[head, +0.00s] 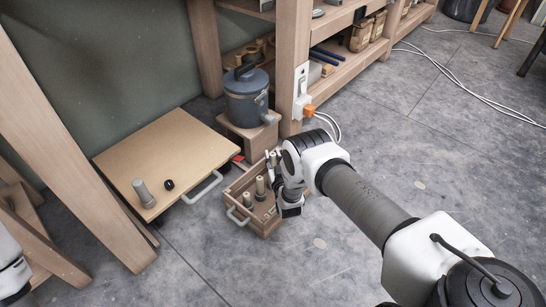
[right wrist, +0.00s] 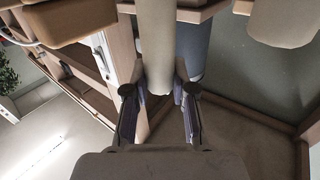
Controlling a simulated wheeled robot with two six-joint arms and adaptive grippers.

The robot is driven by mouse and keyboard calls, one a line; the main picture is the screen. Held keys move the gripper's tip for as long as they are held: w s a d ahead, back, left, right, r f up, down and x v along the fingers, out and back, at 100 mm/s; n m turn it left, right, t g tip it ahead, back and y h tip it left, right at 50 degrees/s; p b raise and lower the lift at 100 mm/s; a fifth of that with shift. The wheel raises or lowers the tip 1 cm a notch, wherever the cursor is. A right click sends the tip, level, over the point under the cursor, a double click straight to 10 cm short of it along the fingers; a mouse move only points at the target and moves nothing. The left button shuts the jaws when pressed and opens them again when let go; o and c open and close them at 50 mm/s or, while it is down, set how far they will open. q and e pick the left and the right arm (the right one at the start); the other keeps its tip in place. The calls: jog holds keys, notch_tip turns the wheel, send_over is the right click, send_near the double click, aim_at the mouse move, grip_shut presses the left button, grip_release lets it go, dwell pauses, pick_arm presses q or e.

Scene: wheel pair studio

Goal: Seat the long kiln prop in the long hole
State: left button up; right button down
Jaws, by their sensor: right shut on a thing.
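A small wooden crate (head: 268,228) with white handles stands on the floor, and several pale kiln props (head: 260,186) stand upright in it. My right gripper (head: 279,180) is at the crate's right side, reaching in from above. In the right wrist view, my right gripper (right wrist: 160,105) is shut on a pale cylindrical kiln prop (right wrist: 157,45) between its two fingers. Another pale prop (right wrist: 285,20) shows at the upper right there. I cannot tell which one is the long prop, and no long hole shows clearly. My left gripper is out of view.
A tan board (head: 165,150) with a white handle lies left of the crate. A grey cylinder (head: 143,193) and a small black piece (head: 168,184) are on it. A blue-grey lidded pot (head: 246,95) stands behind, beside a bench leg (head: 290,60).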

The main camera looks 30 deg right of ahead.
aim_at(273, 164)
jog(key=shift+f, duration=0.1)
jog(key=shift+f+b, duration=1.3)
jog(key=shift+f, duration=0.1)
jog(key=shift+f+b, duration=0.55)
jog(key=c, duration=0.9)
grip_release()
jog(key=shift+r, duration=0.15)
